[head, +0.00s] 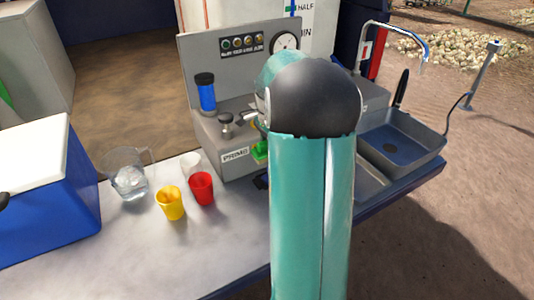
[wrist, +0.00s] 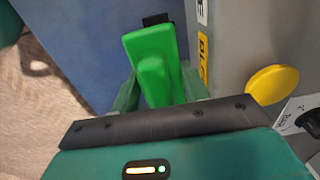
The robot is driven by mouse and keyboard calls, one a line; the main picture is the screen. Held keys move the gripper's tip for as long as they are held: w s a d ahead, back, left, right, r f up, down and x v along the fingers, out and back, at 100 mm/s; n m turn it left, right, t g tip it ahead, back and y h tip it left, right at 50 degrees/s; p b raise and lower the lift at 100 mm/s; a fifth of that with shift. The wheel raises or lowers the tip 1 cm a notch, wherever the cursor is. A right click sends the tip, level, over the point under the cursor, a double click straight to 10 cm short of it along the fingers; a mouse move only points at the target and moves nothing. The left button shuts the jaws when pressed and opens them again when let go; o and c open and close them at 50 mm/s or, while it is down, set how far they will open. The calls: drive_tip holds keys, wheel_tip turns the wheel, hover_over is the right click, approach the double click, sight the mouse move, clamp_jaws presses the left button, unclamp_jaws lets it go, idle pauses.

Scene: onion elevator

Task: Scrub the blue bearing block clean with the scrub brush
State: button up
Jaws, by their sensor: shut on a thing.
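My gripper (wrist: 160,88) is shut on a bright green piece (wrist: 152,58), seen between its two dark green fingers in the wrist view. It looks like the scrub brush, but its bristles do not show clearly. A small black part shows just beyond its far end. In the head view the green piece (head: 261,151) peeks out left of my arm, close to the front of the grey machine. My arm hides most of the gripper there. I cannot pick out the blue bearing block for certain; a flat blue surface (wrist: 88,45) lies left of the green piece in the wrist view.
The grey machine (head: 236,158) has a gauge and a blue cylinder (head: 207,93). A yellow button (wrist: 272,85) is close right of my gripper. A glass pitcher (head: 130,178), yellow cup (head: 171,204), red cup (head: 202,188) and blue cooler (head: 62,205) stand left. A sink (head: 400,150) is right.

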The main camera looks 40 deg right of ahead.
drive_tip(key=shift+w+r, duration=0.15)
drive_tip(key=shift+r, duration=1.35)
